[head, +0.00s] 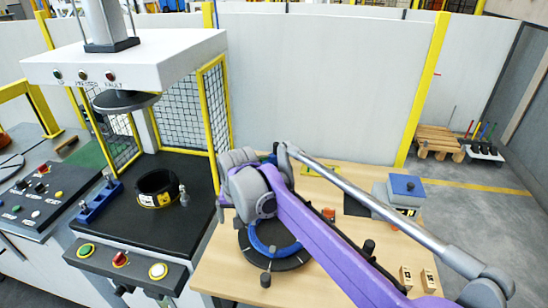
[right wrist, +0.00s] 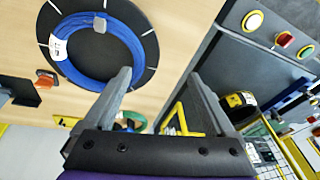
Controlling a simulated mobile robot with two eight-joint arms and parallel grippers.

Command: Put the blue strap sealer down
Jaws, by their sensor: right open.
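My right gripper (head: 224,200) is over the left side of the wooden table, near the black round plate. In the right wrist view its two grey fingers (right wrist: 160,80) are spread with nothing between them. A small blue and green item (right wrist: 130,118) lies on the table beyond the fingers, partly hidden by one of them. In the head view a bit of blue and green (head: 270,158) shows behind my arm. I cannot tell for sure whether this is the blue strap sealer. My left gripper is not in view.
A blue coil (right wrist: 75,62) lies on the round plate. The press table (head: 160,225) at left holds a black coil (head: 157,188) and a blue rack (head: 99,201). A blue-topped box (head: 406,186) and two small wooden blocks are on the table's right.

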